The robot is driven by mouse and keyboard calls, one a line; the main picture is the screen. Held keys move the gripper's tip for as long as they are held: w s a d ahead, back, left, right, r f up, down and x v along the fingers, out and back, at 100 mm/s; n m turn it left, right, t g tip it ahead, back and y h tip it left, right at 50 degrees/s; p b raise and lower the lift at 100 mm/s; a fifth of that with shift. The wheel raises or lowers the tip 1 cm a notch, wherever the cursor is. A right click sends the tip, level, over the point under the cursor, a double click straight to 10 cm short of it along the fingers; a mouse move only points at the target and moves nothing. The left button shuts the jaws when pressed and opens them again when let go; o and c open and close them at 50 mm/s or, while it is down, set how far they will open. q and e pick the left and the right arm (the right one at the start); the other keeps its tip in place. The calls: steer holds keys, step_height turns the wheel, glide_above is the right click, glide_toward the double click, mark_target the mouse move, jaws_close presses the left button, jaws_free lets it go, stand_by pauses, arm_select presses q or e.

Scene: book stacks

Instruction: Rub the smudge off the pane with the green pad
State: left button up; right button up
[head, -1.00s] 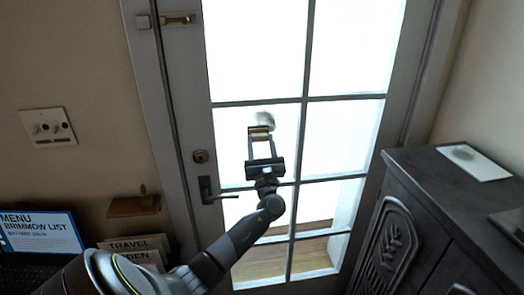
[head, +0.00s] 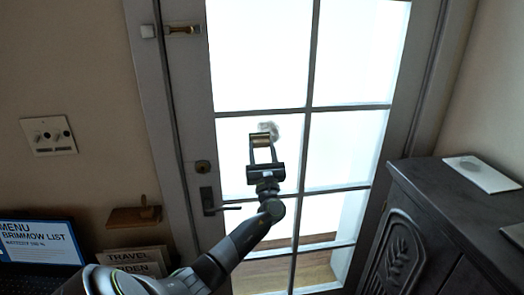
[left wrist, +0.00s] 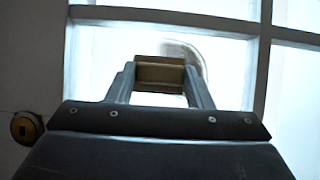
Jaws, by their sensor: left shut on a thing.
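My left gripper (head: 261,146) is shut on a small block-like pad (head: 260,139) that looks olive-tan here, not clearly green. The pad also shows between the fingers in the left wrist view (left wrist: 160,74). The grey smudge (head: 270,127) is on a bright door pane (head: 235,130), just above and right of the pad, partly hidden behind it. In the left wrist view the smudge (left wrist: 192,55) shows as a blurred grey arc beside the pad. I cannot tell for sure whether the pad touches the glass. My right gripper is not in view.
The door's lever handle (head: 210,203) is left of my arm. A dark carved cabinet (head: 440,205) stands at right, with a white card (head: 485,175) bearing a grey mark on top. Signs (head: 38,243) and a small wooden shelf (head: 133,216) are at left.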

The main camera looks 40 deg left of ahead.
arm_select(q)
steer(key=shift+w+a, duration=0.1)
steer(key=shift+w+a+f+b, duration=0.1)
steer(key=shift+w+a+b, duration=0.15)
steer(key=shift+b, duration=0.1)
steer(key=shift+w+a+b, duration=0.25)
steer(key=shift+a+b, duration=0.1)
steer(key=shift+b, duration=0.05)
steer(key=shift+d, duration=0.1)
